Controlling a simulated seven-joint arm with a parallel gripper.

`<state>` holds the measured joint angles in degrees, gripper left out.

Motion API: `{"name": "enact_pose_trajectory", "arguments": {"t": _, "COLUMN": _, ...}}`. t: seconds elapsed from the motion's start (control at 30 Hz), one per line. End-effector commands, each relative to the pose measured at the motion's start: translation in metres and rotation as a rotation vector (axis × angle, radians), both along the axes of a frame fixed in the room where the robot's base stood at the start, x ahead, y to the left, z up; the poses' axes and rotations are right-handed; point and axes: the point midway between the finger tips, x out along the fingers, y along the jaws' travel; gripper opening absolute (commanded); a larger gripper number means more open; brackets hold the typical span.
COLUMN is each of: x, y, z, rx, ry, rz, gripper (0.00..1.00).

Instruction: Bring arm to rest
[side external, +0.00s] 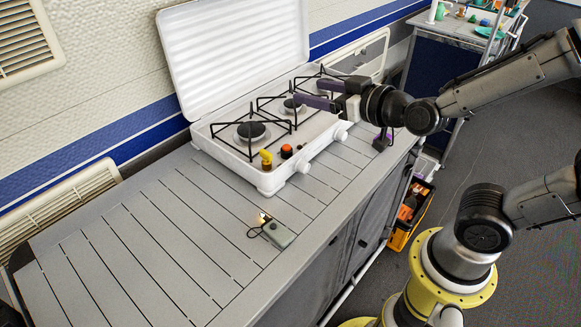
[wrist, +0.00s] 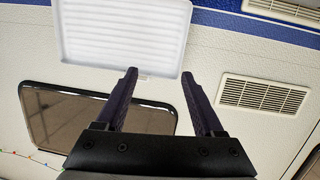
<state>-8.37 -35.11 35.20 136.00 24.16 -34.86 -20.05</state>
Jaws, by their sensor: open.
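My gripper (side external: 315,94) is over the white gas stove (side external: 247,164) in the side view. Its two purple fingers are spread apart and hold nothing. They point left, roughly level, above the burners. In the wrist view my gripper (wrist: 158,78) shows both dark purple fingers apart with empty space between them. Behind them is the white ribbed stove lid (wrist: 125,35). My arm reaches in from the right side of the side view.
The stove's raised lid (side external: 235,45) stands against the wall. A small grey device (side external: 278,235) lies on the slatted counter (side external: 130,260). A cart (side external: 463,35) with items stands at the back right. An orange toolbox (side external: 408,215) sits on the floor by the counter.

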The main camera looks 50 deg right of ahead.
Motion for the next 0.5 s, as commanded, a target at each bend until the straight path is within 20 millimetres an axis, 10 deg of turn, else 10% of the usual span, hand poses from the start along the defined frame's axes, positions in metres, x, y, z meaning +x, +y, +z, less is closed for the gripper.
{"name": "enact_pose_trajectory", "arguments": {"t": 0.23, "x": -0.041, "y": 0.01, "z": 0.04, "rx": 0.06, "ry": 0.144, "rz": 0.102, "gripper": 0.7}}
{"name": "enact_pose_trajectory", "arguments": {"t": 0.5, "x": -0.115, "y": 0.009, "z": 0.027, "rx": 0.057, "ry": 0.438, "rz": 0.124, "gripper": 0.7}}
